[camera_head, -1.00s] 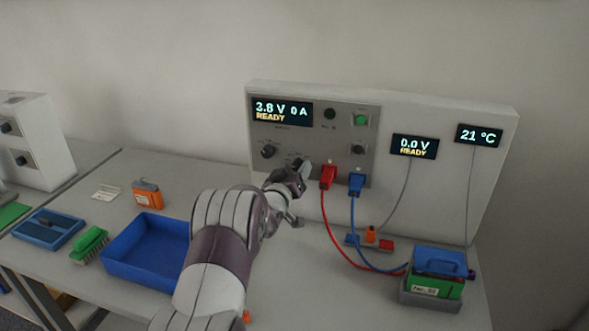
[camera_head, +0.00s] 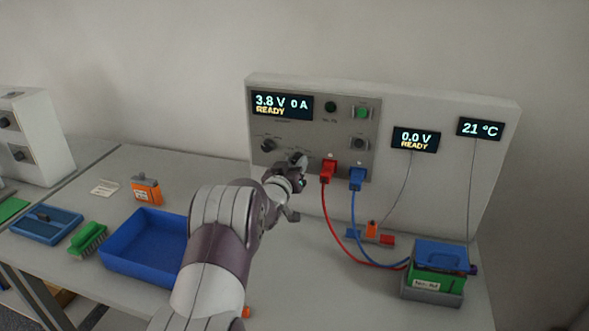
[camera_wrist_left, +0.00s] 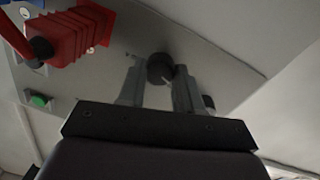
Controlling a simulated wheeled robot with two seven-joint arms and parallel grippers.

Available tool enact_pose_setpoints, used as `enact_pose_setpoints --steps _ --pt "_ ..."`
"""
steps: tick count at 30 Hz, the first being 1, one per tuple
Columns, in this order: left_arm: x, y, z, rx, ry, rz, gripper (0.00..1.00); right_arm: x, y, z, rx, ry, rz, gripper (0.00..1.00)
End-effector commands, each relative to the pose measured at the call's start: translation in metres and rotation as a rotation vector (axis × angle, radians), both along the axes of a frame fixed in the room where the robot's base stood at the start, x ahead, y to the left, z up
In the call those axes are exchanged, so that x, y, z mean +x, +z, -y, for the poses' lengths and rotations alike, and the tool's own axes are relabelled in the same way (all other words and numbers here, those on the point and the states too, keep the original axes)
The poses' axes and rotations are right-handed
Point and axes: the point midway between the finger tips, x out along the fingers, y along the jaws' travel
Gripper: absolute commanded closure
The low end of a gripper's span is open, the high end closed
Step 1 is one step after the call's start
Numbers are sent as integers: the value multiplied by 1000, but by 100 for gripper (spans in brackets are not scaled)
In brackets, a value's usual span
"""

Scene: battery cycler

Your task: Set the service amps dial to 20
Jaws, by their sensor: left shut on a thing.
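The service panel (camera_head: 345,128) stands upright at the back of the bench. Its main display (camera_head: 282,105) reads 3.8 V, 0 A, READY. My left gripper (camera_head: 297,163) is at the lower middle of the panel, left of the red plug (camera_head: 328,170). In the left wrist view a dark round dial (camera_wrist_left: 160,68) sits between the two fingers of my left gripper (camera_wrist_left: 158,80), which are shut on it. The dial's marks and pointer are too small or hidden to read. My right gripper is not in view.
A blue plug (camera_head: 357,178) sits beside the red one, and both cables hang to a green battery (camera_head: 436,283) in a grey holder. A second dark knob (camera_head: 267,145) is left of my gripper. A blue tray (camera_head: 146,250) lies on the bench at left.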

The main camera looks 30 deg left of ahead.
Motion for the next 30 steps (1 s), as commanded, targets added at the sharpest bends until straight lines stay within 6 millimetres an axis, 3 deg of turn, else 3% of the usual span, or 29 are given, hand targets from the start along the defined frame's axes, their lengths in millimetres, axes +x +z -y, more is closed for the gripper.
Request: enact_pose_setpoints --steps 30 --pt "0 -5 1 911 -1 -218 96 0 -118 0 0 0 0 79"
